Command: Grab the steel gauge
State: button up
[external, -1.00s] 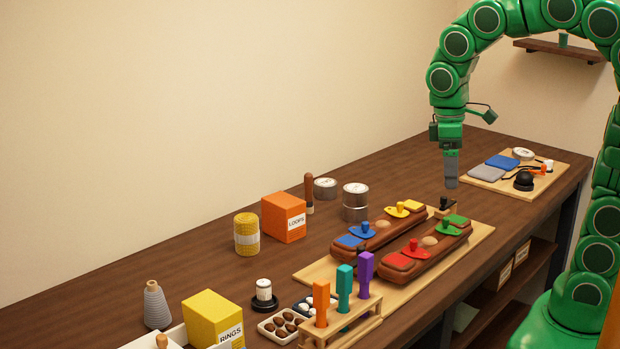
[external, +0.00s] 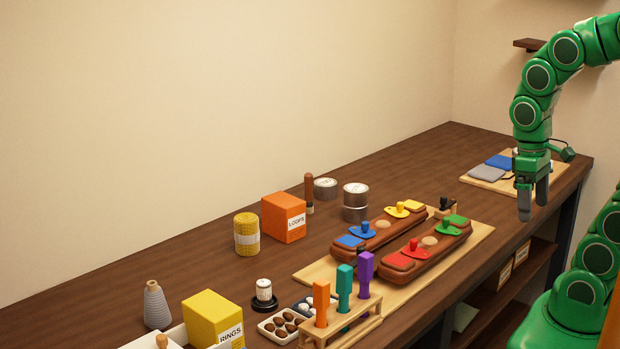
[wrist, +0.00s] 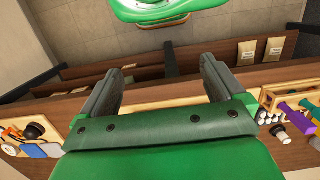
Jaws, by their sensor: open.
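I cannot make out a steel gauge for certain in either view. My gripper (external: 533,208) is open and empty, pointing down above the front edge of the bench near its right end. In the wrist view my gripper (wrist: 161,75) shows two fingers wide apart, with nothing between them but the bench edge and floor side. Several tools with orange (external: 321,304), teal (external: 344,289) and purple (external: 365,275) handles stand in a wooden rack (external: 345,325), well left of my gripper; their lower parts are hidden.
Two brown padded forms (external: 428,249) with coloured pieces lie on a wooden board (external: 482,238). Behind my gripper, another board (external: 480,183) holds blue (external: 499,161) and grey pads (external: 486,174). An orange box (external: 283,217) and tins (external: 355,201) stand farther back. Shelves lie below.

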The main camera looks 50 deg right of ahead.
jog(key=c, duration=0.4)
jog(key=w+a+r, duration=0.1)
jog(key=w+a, duration=0.2)
jog(key=w, duration=0.9)
jog(key=n+t, duration=0.2)
jog(key=t, duration=0.1)
send_over(264, 282)
jog(key=f, duration=0.8)
jog(key=s+f, duration=0.1)
jog(key=f, duration=0.4)
jog(key=shift+d, duration=0.1)
jog(key=shift+w+f, duration=0.2)
jog(key=shift+f, duration=1.05)
jog(key=shift+w+f, duration=0.2)
jog(key=shift+f, duration=1.05)
jog(key=shift+w+f, duration=0.2)
jog(key=shift+f, duration=1.05)
